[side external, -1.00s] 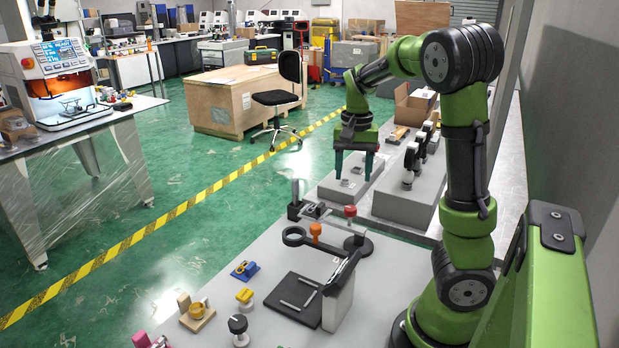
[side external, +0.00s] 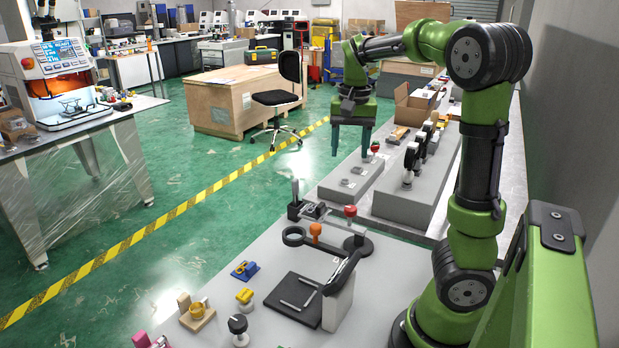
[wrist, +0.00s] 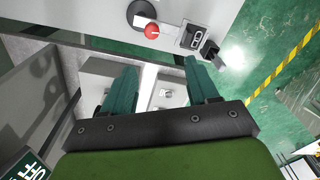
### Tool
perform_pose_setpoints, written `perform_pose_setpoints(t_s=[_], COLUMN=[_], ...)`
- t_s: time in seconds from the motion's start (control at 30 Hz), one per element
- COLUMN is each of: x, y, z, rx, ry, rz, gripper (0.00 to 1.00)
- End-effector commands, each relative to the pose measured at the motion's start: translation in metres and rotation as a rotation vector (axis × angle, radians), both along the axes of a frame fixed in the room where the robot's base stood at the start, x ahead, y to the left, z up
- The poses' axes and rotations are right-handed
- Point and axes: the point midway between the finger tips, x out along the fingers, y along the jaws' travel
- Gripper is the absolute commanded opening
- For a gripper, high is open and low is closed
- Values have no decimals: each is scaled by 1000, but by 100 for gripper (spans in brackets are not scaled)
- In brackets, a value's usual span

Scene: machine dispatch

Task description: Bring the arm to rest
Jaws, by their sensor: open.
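My gripper (side external: 351,154) hangs with its two teal fingers pointing down, at the far end of the grey benches in the side view. It is open and empty, with a clear gap between the fingers. It is in the air, above and slightly left of the low grey block (side external: 350,190). In the wrist view my gripper (wrist: 160,72) also shows spread, with nothing between the fingertips.
Clamps (side external: 411,158) stand on the neighbouring grey block, right of my gripper. An open cardboard box (side external: 413,108) is behind them. The near table holds a black tray (side external: 283,306), a red knob (side external: 350,211) and small parts.

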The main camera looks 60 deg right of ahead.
Motion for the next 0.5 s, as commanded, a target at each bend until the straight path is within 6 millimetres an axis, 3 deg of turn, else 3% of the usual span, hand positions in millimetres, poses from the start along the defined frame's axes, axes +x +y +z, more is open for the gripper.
perform_pose_setpoints(t_s=[0.1,0.23,0.4,0.5], x=[11,11,-13,-31], y=[49,116,199,227], z=[-20,-24,-17,-17], rx=[61,102,64,10], ry=[-111,-278,-485,-559], rz=[178,378,607,694], gripper=[59,59,59,59])
